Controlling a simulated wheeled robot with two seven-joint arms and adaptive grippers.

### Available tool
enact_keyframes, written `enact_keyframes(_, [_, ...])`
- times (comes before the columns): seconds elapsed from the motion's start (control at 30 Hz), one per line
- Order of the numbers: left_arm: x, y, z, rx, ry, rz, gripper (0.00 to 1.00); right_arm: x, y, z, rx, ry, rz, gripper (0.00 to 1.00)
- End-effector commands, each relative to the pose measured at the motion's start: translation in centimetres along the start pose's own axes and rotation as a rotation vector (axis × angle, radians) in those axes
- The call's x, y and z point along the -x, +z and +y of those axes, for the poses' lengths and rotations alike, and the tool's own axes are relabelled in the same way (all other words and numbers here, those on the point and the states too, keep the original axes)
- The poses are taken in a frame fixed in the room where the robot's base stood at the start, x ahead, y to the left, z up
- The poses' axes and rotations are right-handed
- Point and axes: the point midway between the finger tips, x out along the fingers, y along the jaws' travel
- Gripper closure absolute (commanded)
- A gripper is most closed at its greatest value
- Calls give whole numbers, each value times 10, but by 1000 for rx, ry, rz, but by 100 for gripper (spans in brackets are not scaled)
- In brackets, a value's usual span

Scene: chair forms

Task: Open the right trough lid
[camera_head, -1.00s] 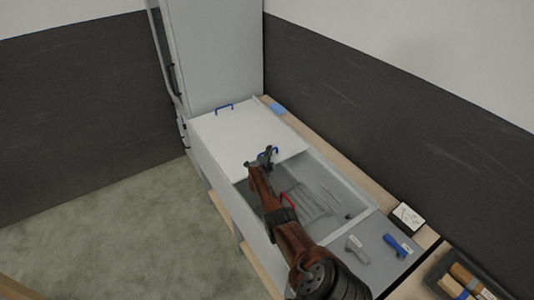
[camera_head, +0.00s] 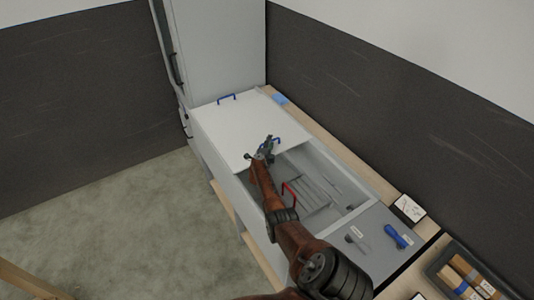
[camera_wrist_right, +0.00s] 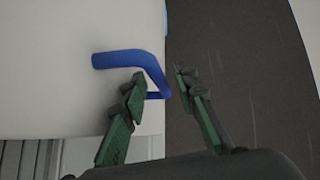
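The white lid (camera_head: 225,132) covers the far part of the grey trough (camera_head: 358,212), and the near part stands uncovered. A blue handle (camera_head: 276,140) is near the lid's near edge. It also shows in the right wrist view (camera_wrist_right: 125,58). My right gripper (camera_head: 262,150) is at this handle, partly covering it in the head view. In the wrist view my right gripper (camera_wrist_right: 157,88) has its fingers apart, with one end of the handle at the gap between the tips. I cannot tell whether they touch it. My left gripper is out of view.
A second blue handle (camera_head: 227,97) is at the lid's far end. A red handle (camera_head: 290,190) shows in the uncovered trough beside my arm. A blue tool (camera_head: 397,236) and a grey tool (camera_head: 358,240) lie on the near panel. A dark tray (camera_head: 468,270) is at lower right. A dark wall runs alongside.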

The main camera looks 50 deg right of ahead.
Motion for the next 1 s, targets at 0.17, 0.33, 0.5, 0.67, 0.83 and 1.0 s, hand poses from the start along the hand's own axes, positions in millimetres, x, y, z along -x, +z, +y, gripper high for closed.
enact_keyframes(0.17, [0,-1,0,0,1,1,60,16,-6,1,0,-2,7,73])
enact_keyframes(0.33, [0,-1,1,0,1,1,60,36,-7,0,1,-3,8,73])
enact_keyframes(0.5, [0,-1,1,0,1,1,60,62,-7,1,2,-3,7,73])
enact_keyframes(0.67, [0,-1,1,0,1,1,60,85,-6,0,3,-3,6,73])
enact_keyframes(0.83, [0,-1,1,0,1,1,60,100,-6,0,4,-3,8,73])
enact_keyframes(1.0, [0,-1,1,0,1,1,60,106,-5,0,3,-2,6,73])
